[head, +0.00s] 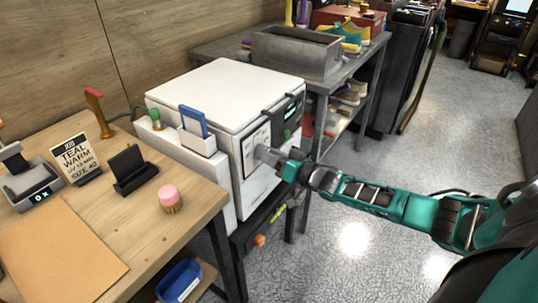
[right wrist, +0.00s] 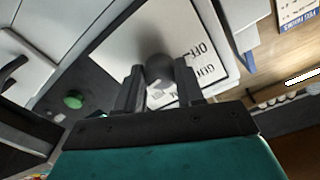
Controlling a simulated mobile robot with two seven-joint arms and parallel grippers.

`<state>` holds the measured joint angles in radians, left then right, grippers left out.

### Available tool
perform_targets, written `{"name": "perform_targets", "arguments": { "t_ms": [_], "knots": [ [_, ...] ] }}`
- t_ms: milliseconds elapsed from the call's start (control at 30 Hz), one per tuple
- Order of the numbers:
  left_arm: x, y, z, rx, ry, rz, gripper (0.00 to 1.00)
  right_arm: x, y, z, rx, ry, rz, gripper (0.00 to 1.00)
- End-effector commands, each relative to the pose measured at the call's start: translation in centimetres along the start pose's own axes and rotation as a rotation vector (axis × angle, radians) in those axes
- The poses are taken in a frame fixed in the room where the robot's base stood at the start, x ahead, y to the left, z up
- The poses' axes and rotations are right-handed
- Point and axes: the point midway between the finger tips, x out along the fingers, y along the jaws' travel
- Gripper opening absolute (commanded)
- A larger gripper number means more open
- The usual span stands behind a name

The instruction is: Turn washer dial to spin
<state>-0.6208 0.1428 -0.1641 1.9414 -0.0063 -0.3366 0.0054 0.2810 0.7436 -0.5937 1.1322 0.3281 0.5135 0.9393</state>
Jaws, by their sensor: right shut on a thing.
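The white washer (head: 225,92) stands against the wooden work table, its front facing right. A pale dial panel (head: 250,148) is on its front; it also shows in the right wrist view (right wrist: 190,35), with lettering partly covered. The dark round dial (right wrist: 159,68) sits between the fingers of my right gripper (right wrist: 160,88) in that view, and the gripper is shut on it. In the head view my right gripper (head: 268,155) reaches the panel from the right and hides the dial. The dial's setting cannot be read. My left gripper is not in view.
A green button (right wrist: 73,101) is on the dark control strip beside the panel. A white holder with a blue card (head: 194,122) is on the washer's left side. The floor to the right is clear.

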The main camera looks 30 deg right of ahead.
Motion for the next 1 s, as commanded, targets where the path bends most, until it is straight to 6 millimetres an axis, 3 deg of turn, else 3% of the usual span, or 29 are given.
{"name": "perform_targets", "arguments": {
  "t_ms": [267,567,767,1000],
  "knots": [
    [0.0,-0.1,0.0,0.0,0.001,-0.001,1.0,0.0,0.0,0.0,0.002,0.0,0.0,0.62],
    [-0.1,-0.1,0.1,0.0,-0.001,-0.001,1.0,-0.2,0.0,0.0,0.001,0.0,0.001,0.63],
    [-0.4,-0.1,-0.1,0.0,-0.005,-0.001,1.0,-2.4,0.0,0.1,0.001,-0.004,0.002,0.63],
    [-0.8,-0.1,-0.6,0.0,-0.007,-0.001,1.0,-7.1,0.0,0.1,0.002,-0.004,0.002,0.63]
  ]
}}
